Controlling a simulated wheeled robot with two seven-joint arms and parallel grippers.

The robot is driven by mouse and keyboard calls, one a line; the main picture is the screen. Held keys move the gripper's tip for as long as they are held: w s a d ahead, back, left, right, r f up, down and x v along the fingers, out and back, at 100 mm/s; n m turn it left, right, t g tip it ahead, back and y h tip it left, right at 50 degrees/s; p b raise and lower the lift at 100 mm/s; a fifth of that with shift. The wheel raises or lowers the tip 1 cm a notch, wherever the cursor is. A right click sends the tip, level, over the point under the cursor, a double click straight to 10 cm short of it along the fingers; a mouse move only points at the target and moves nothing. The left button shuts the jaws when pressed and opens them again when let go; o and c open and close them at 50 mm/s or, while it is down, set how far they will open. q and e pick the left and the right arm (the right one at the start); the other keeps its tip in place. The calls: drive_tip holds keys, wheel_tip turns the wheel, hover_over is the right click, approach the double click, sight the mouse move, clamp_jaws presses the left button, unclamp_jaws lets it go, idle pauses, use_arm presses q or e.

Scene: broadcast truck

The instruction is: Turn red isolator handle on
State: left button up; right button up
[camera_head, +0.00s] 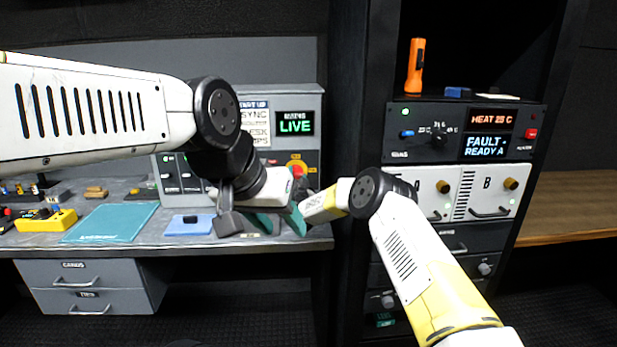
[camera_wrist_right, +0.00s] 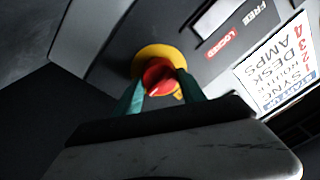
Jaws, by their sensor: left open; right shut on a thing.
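The red isolator handle (camera_head: 298,170) sits on a round yellow plate on the grey panel in the head view. In the right wrist view the red handle (camera_wrist_right: 158,74) stands in front of the yellow plate (camera_wrist_right: 150,55), with a pale mark on it. My right gripper (camera_wrist_right: 155,92) has its teal fingers on either side of the handle, shut on it. In the head view my right gripper (camera_head: 301,186) is partly hidden at the panel. My left gripper (camera_head: 280,222) is open and empty, lower, near the desk's front edge.
The panel carries a "LIVE" display (camera_head: 296,123) and a start-up card (camera_head: 254,122). A teal folder (camera_head: 110,222) and a blue pad (camera_head: 188,224) lie on the desk. The rack (camera_head: 460,130) stands to the right. My two arms are close together at the panel.

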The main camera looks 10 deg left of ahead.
drive_tip(key=o, duration=1.4)
drive_tip(key=shift+c, duration=0.2)
drive_tip(key=shift+s, duration=0.1)
drive_tip(key=v, duration=0.7)
drive_tip(key=shift+s, duration=0.3)
drive_tip(key=shift+d+f, duration=0.1)
